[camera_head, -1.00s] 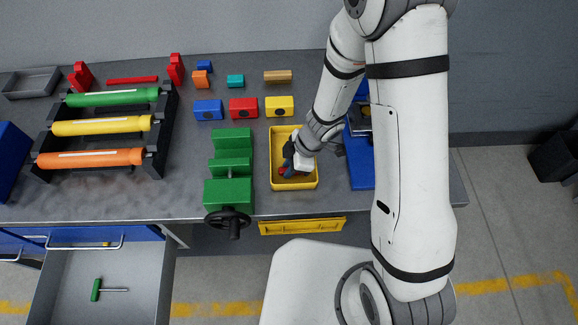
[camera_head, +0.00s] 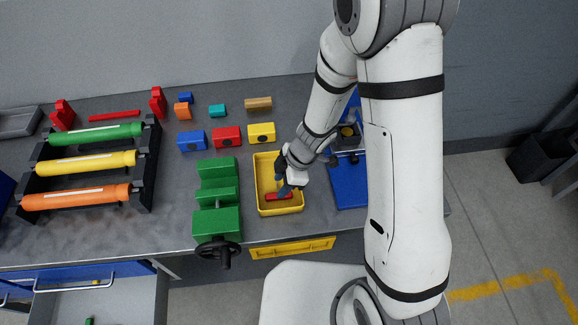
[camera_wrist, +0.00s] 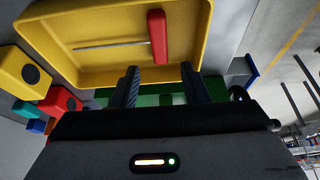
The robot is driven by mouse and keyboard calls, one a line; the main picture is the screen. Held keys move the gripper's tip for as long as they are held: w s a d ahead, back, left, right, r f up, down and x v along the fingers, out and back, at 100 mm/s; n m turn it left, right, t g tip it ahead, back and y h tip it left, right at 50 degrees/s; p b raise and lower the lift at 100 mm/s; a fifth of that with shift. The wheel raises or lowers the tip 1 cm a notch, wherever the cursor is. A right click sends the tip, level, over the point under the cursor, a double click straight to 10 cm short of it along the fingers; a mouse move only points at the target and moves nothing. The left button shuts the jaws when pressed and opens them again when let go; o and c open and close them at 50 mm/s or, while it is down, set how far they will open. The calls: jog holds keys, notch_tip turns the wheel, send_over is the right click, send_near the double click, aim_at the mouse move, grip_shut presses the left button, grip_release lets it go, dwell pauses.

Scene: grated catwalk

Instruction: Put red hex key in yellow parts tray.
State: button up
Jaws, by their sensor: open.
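The red hex key (camera_head: 280,196) lies inside the yellow parts tray (camera_head: 264,172), near its front end. In the wrist view its red handle (camera_wrist: 158,36) and thin metal shaft (camera_wrist: 105,45) rest on the floor of the yellow tray (camera_wrist: 75,20). My gripper (camera_head: 284,183) is over the tray in the head view. In the wrist view its two fingers (camera_wrist: 160,80) are apart with nothing between them, and the key lies beyond their tips, clear of them.
A green vise (camera_head: 218,195) stands left of the tray, and a blue stand (camera_head: 350,188) is on the right. Red, blue and yellow blocks (camera_head: 262,133) sit behind. A rack of coloured rollers (camera_head: 85,160) is at the left. An open drawer (camera_head: 110,298) is below.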

jog(key=w+d+r+m+t+p, duration=0.1)
jog(key=w+d+r+m+t, duration=0.15)
jog(key=w+r, duration=0.4)
jog(key=w+d+r+m+t+p, duration=0.1)
jog(key=w+d+r+m+t, duration=0.2)
jog(key=r, duration=0.6)
jog(key=w+d+r+m+t+h, duration=0.1)
jog(key=d+r+m+t+h, duration=0.35)
jog(key=d+r, duration=0.7)
jog(key=s+d+r+m+g+h, duration=0.2)
jog(key=s+d+r+m+h, duration=0.15)
jog(key=s+d+m, duration=0.4)
jog(key=s+a+m+g+y, duration=0.1)
jog(key=s, duration=0.5)
jog(key=s+a+r+m+g+y, duration=0.1)
jog(key=s+a+m+y, duration=0.1)
jog(key=s, duration=0.4)
jog(key=shift+a+r+g+y, duration=0.15)
jog(key=shift+r+g+y, duration=0.1)
jog(key=shift+g+y, duration=0.05)
